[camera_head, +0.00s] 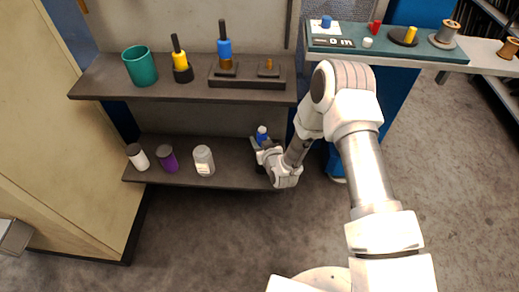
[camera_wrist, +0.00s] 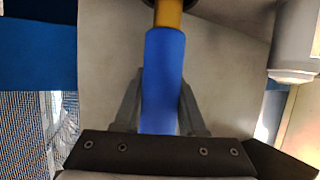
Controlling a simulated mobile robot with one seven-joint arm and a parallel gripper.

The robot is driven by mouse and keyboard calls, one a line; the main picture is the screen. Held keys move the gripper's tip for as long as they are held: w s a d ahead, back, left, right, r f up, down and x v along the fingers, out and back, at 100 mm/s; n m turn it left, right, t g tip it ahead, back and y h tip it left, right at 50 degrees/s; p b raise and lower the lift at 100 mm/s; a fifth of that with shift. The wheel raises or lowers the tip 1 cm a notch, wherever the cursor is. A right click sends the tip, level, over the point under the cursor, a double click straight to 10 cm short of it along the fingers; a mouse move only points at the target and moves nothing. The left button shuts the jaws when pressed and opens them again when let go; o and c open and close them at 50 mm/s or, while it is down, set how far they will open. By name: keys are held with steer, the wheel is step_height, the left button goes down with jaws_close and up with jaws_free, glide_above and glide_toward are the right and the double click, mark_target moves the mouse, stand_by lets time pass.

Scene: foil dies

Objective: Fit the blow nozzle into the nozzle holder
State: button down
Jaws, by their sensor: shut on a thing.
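My gripper (camera_head: 262,145) is low at the right end of the lower shelf, shut on a blue cylinder that I take for the blow nozzle (camera_head: 262,131). In the wrist view the gripper fingers (camera_wrist: 160,98) press on both sides of the blue body (camera_wrist: 163,70). A brass-coloured part continues from it toward the top edge, where a dark round piece (camera_wrist: 176,3) is cut off. I take this piece for the nozzle holder. I cannot tell whether the brass end is inside it. In the head view my gripper and wrist hide that spot.
The lower shelf (camera_head: 232,178) also holds a white, a purple and a clear container (camera_head: 204,160). The upper shelf carries a teal cup (camera_head: 140,66), a yellow tool (camera_head: 182,66) and a dark block (camera_head: 247,83) with a blue-handled tool. A green-topped bench (camera_head: 430,50) stands right.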

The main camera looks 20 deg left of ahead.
steer(key=shift+f+b, duration=0.55)
steer(key=shift+f, duration=1.15)
steer(key=shift+f+b, duration=0.3)
steer(key=shift+c, duration=2.4)
jaws_free()
steer(key=shift+r, duration=0.1)
steer(key=shift+r, duration=0.1)
steer(key=p+v, duration=0.4)
steer(key=v, duration=0.8)
